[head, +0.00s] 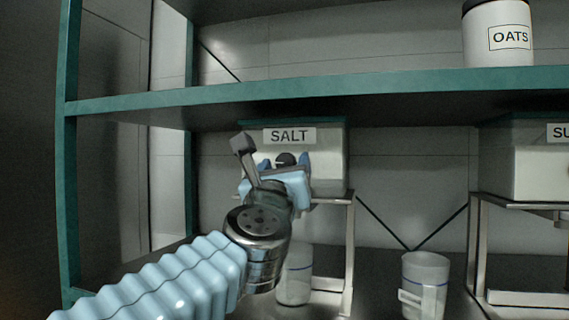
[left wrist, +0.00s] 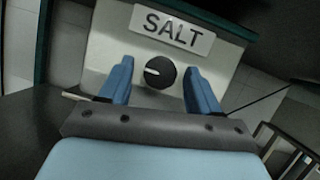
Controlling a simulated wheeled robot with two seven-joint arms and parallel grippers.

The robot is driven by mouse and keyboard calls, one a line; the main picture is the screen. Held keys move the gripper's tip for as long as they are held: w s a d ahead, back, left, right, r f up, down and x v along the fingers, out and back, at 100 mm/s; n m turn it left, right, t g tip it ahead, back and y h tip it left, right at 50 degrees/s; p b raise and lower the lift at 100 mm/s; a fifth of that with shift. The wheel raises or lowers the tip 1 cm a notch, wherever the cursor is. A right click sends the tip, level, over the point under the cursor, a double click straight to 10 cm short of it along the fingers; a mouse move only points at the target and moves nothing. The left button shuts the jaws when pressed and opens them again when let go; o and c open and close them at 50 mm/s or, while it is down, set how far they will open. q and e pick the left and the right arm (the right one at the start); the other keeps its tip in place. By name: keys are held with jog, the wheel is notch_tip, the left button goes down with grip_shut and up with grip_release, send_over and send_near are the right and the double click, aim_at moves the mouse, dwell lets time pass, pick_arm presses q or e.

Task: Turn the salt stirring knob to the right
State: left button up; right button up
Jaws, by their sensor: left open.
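The salt dispenser (head: 329,160) is a white box with a SALT label, standing on a metal stand under the teal shelf. Its black round stirring knob (left wrist: 160,72) shows in the left wrist view below the label, with a white mark pointing left. In the head view the knob (head: 286,159) is partly hidden by my gripper. My left gripper (left wrist: 158,85) is open, its blue fingers on either side of the knob; I cannot tell whether they touch it. It also shows in the head view (head: 285,166). My right gripper is not in view.
A clear cup (head: 294,275) stands under the salt dispenser, and a clear measuring jug (head: 425,285) stands to its right. Another dispenser (head: 520,165) is at the far right. An OATS jar (head: 498,35) stands on the teal shelf (head: 400,84) above.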

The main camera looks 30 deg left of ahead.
pick_arm(q)
jog(key=c, duration=1)
jog(key=shift+c, duration=0.2)
